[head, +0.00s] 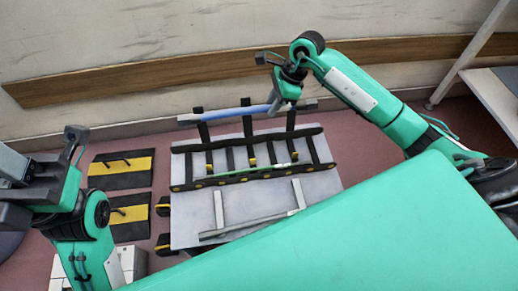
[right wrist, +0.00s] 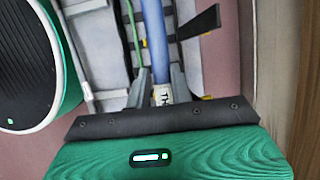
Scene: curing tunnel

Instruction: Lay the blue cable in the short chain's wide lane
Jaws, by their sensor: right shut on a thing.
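The blue cable (head: 235,112) is a straight pale blue length at the back of the board, along a grey rail. My right gripper (head: 277,103) is at its right end. In the right wrist view the fingers (right wrist: 160,86) are shut on the blue cable (right wrist: 154,35), near its white lettered end. Whether the cable touches the rail is unclear. A black chain (head: 250,158) with crossbars and yellow parts lies in front; I cannot tell which lane is the wide one. My left gripper (head: 75,142) is at the left, away from the board; its jaw opening is unclear.
A thin green cable (head: 262,172) lies along the black chain. A grey metal frame (head: 250,227) sits at the front of the pale board (head: 190,221). Black and yellow plates (head: 120,181) lie on the floor to the left. A wooden wall rail (head: 180,74) runs behind.

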